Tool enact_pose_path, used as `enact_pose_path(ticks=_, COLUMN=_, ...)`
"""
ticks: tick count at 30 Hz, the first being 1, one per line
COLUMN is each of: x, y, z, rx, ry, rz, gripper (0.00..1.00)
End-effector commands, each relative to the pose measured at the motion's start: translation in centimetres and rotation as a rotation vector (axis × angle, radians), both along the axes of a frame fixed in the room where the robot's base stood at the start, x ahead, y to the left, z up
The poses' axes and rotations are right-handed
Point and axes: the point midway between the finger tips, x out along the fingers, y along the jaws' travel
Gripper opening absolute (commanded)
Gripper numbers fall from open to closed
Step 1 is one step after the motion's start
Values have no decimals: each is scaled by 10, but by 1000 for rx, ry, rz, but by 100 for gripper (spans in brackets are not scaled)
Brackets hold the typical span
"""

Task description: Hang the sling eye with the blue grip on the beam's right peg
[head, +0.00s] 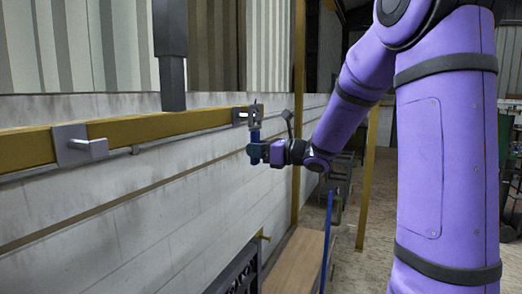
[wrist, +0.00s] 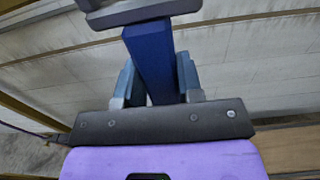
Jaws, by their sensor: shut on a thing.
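My gripper (head: 260,151) is shut on the upright blue grip (head: 255,135), beside the beam's right end. In the wrist view the blue grip (wrist: 150,62) stands between my two fingers (wrist: 157,78). The grey sling eye (head: 257,113) is on top of the grip; only its lower part (wrist: 140,14) shows in the wrist view. The right peg (head: 238,116), on its dark plate on the yellow beam (head: 190,124), is right by the eye in the head view. I cannot tell whether the eye is around the peg or just beside it.
The beam's left peg (head: 97,149) is bare on its grey plate. A pale plank wall (head: 130,205) runs behind and below. A wooden bench top (head: 296,262) and a blue upright bar (head: 327,240) stand below my arm.

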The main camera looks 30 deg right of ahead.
Motion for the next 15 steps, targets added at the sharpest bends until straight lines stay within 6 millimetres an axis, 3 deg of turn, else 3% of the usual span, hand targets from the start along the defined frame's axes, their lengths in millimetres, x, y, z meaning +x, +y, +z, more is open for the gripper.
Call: enact_pose_path(ticks=15, x=18, y=12, z=-3, rx=1, ry=1, rz=1, gripper=5)
